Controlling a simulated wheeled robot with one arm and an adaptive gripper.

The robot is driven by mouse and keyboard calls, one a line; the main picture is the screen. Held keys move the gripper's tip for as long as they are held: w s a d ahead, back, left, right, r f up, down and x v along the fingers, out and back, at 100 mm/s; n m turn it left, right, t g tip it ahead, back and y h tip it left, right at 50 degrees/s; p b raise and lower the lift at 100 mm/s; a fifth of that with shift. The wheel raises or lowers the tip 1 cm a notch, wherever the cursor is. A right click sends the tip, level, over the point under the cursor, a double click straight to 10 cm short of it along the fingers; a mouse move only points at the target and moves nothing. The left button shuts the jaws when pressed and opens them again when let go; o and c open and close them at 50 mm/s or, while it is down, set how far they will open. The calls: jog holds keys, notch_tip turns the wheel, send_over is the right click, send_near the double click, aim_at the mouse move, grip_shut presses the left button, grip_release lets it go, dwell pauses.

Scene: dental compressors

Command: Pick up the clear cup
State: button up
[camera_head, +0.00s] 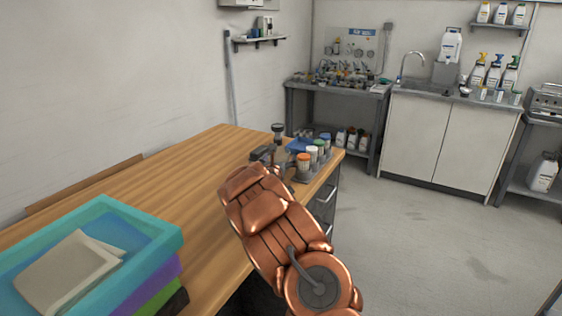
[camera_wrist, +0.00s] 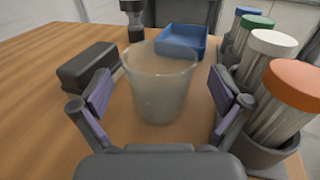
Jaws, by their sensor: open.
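The clear cup (camera_wrist: 160,84) stands upright on the wooden table in the wrist view, see-through and slightly frosted. My gripper (camera_wrist: 162,101) is open, with one finger to the left of the cup and one to the right. The cup sits between or just beyond the fingertips, with a visible gap on each side. In the head view my copper-coloured arm reaches over the table, and I cannot make out the cup there.
Jars with orange (camera_wrist: 296,82), white, green and blue lids stand in a holder close on the right. A blue tray (camera_wrist: 182,42) lies behind the cup, and a dark box (camera_wrist: 88,66) lies left. Stacked coloured trays (camera_head: 150,262) sit on the wooden table (camera_head: 190,170).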

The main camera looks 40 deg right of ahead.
jog(key=shift+w+d, duration=0.45)
jog(key=shift+d, duration=0.15)
jog(key=shift+c, duration=0.2)
jog(key=c, duration=1.2)
